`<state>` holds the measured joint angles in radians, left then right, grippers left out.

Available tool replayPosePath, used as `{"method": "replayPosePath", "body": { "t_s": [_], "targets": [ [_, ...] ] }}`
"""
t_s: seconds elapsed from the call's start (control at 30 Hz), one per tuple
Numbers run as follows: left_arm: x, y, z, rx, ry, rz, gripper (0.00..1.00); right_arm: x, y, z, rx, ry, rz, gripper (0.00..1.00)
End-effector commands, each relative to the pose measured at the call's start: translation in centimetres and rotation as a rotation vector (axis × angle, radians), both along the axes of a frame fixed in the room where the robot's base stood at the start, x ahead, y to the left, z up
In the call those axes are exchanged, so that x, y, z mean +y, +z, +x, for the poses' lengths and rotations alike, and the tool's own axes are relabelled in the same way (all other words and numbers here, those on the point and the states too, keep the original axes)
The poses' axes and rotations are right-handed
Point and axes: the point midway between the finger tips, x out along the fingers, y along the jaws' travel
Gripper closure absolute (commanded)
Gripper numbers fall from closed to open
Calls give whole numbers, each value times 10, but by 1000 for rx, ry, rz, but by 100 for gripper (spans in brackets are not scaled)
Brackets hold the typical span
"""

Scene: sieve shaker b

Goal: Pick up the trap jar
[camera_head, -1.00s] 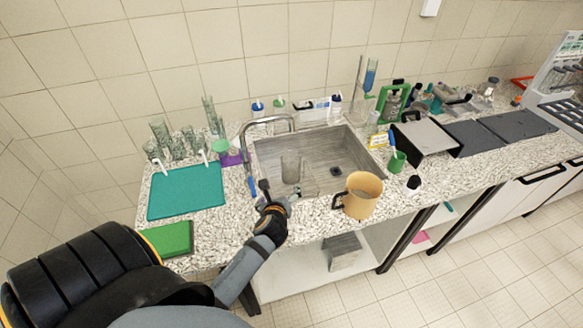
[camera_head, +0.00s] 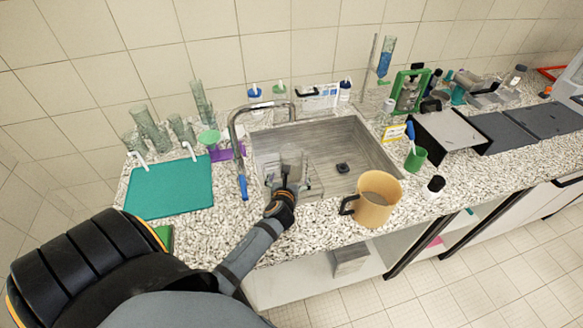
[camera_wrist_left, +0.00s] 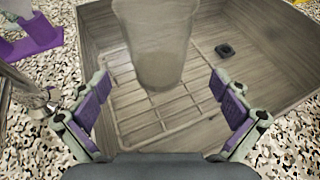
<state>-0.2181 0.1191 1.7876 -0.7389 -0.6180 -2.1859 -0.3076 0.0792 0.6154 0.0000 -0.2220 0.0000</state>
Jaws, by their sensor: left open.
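The trap jar, as I take it, is the clear glass vessel (camera_head: 292,160) standing in the sink. It also shows in the left wrist view (camera_wrist_left: 152,45), upright on a wire rack, with its top cut off by the frame edge. My left gripper (camera_head: 287,180) is at the front of the sink, just in front of the jar. In the left wrist view the gripper (camera_wrist_left: 165,105) has its purple-padded fingers spread wide, with nothing between the tips. The jar stands beyond them, apart from both fingers. My right gripper is not in view.
The sink (camera_head: 355,135) has a curved faucet (camera_head: 236,125) at its left edge. A tan pitcher (camera_head: 376,200) stands on the counter right of my left gripper. A teal mat (camera_head: 168,190) and glassware lie left. A green cup (camera_head: 415,158) stands right.

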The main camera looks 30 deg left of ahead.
Motion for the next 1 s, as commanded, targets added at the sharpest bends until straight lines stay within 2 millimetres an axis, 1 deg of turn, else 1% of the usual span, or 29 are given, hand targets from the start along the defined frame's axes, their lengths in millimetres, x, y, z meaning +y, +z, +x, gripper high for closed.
{"method": "replayPosePath", "body": {
  "t_s": [0.03, 0.1, 0.37, 0.5, 0.6, 0.7, 0.9, 1.0],
  "targets": [
    [4, -3, 8, 0, -1, 2, 0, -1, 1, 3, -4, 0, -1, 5],
    [8, -6, 16, 0, 0, 1, 0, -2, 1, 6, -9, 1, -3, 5],
    [14, -10, 26, 0, 0, 1, 0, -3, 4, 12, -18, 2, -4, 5],
    [27, -16, 46, 0, 0, 2, 0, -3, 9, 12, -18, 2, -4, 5],
    [32, -24, 58, 0, 0, 0, 0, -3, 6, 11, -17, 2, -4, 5],
    [35, -26, 63, 1, -1, -1, 0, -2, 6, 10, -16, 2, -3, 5],
    [35, -27, 63, 1, -1, -1, 0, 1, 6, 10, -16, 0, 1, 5],
    [35, -27, 63, 1, -1, -1, 14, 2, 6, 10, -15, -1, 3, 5]
  ]
}}
